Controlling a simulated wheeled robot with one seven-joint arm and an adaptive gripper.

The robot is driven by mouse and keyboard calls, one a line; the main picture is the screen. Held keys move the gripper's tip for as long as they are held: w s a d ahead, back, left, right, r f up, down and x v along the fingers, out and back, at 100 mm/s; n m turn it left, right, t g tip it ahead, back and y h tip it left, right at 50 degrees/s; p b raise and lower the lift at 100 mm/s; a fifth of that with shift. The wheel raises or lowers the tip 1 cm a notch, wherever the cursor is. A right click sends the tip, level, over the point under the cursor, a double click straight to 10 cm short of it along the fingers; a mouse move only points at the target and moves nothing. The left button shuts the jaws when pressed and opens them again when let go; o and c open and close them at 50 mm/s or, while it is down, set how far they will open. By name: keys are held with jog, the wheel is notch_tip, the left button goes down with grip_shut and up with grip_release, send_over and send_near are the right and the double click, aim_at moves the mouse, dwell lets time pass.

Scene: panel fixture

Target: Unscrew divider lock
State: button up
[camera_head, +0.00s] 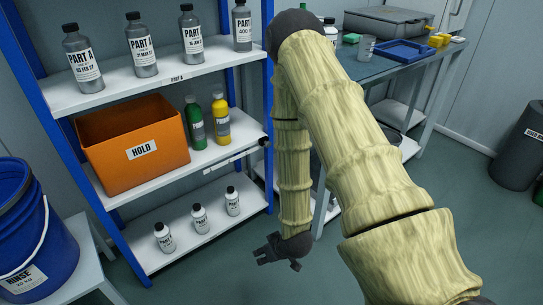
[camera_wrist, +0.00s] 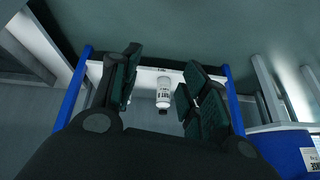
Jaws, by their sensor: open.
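A small black knob (camera_head: 264,142) sits at the right end of the middle shelf's front edge, beside a pale label strip (camera_head: 231,155). It may be the divider lock, but I cannot tell for certain. My gripper (camera_head: 277,251) hangs low, to the right of the bottom shelf and well below the knob. In the wrist view my gripper (camera_wrist: 160,78) is open and empty. A white bottle with a black cap (camera_wrist: 164,93) shows in the gap between the fingers, farther off and untouched. I cannot make out the knob in the wrist view.
The blue-framed shelf rack holds an orange HOLD bin (camera_head: 135,137), green (camera_head: 194,123) and yellow (camera_head: 220,117) bottles, several grey bottles above and small white bottles below. A blue RINSE bucket (camera_head: 32,225) stands left. A workbench (camera_head: 385,68) stands behind my arm.

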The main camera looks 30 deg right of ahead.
jog(key=w+d+r+t+b, duration=0.3)
jog(key=w+d, duration=0.2)
jog(key=w, duration=0.2)
jog(key=w+d+r+t+b, duration=0.3)
jog(key=w+d, duration=0.2)
jog(key=w, duration=0.2)
jog(key=t+b, duration=0.6)
jog(key=b, duration=0.2)
send_near(269, 146)
jog(key=shift+n, duration=0.3)
jog(key=w+b, duration=0.4)
jog(key=w, duration=0.4)
jog(key=shift+w+a, duration=0.15)
jog(key=shift+a, duration=0.05)
jog(key=shift+w+b, duration=0.3)
jog(key=shift+w, duration=0.2)
jog(key=shift+r, duration=0.1)
grip_shut()
